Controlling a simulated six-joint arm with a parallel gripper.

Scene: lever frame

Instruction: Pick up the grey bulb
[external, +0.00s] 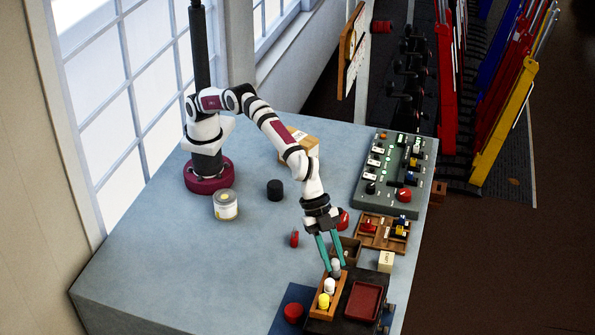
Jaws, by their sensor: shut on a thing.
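The grey bulb (336,265) is at the upper end of a narrow wooden rack (341,293). My gripper (334,268) has two teal fingers reaching down to it, one on each side, and is shut on it. I cannot tell whether the bulb is still seated in the rack or slightly lifted. Below it in the same rack stand a white bulb (329,286) and a yellow bulb (323,300). The fingers partly hide the grey bulb.
A dark red tray (365,301) lies right of the rack, and a red round object (293,312) lies left. A cream block (386,262), a wooden sorting tray (375,240) and a switch panel (368,205) stand to the right.

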